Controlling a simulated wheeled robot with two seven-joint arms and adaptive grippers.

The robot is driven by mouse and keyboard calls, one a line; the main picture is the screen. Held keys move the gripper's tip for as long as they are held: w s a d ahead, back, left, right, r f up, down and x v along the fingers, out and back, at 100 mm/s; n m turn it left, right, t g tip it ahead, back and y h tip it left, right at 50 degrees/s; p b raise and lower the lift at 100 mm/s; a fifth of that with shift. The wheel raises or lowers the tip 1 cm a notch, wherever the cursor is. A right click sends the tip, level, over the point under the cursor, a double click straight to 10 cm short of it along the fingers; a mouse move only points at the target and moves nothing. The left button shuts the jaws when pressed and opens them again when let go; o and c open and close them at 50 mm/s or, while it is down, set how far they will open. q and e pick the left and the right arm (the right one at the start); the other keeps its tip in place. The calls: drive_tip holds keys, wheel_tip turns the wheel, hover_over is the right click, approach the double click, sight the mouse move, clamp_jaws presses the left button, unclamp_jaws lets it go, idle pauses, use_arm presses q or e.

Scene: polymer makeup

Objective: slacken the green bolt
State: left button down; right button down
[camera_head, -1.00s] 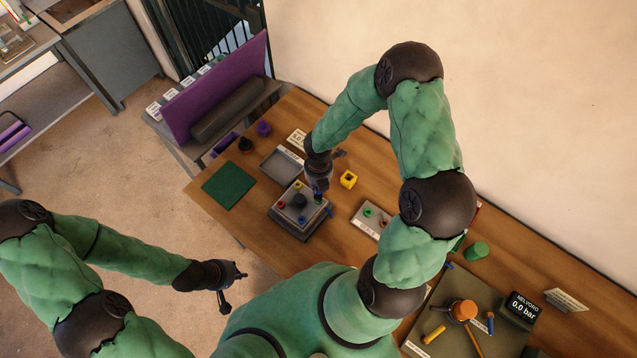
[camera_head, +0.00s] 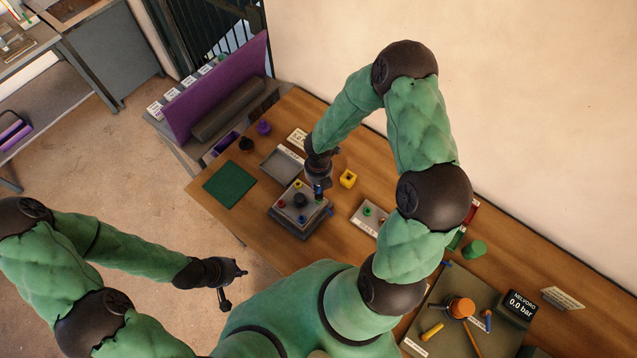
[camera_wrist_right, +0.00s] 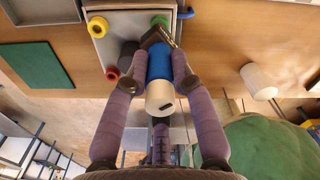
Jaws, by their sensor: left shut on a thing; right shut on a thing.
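My right gripper (camera_wrist_right: 159,76) is shut on a tool with a blue handle (camera_wrist_right: 160,62), a pale end and a dark bronze head (camera_wrist_right: 155,38). The green bolt (camera_wrist_right: 160,21) is at the top of the right wrist view, on a grey block (camera_wrist_right: 130,22); the tool's head is close beside it and overlaps it in view. I cannot tell whether they touch. In the head view, the right gripper (camera_head: 319,180) is over the block's far right side. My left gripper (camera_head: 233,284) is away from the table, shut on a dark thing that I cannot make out.
Yellow (camera_wrist_right: 97,27) and red (camera_wrist_right: 112,73) bolts and a black knob (camera_wrist_right: 128,55) stand on the block. A plate with bolts (camera_head: 370,217) lies to the right.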

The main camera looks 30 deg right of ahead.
drive_tip(key=shift+n+p, duration=0.3)
drive_tip(key=c, duration=1)
unclamp_jaws()
drive_tip(key=shift+o, duration=0.2)
wheel_tip(320, 180, up, 12)
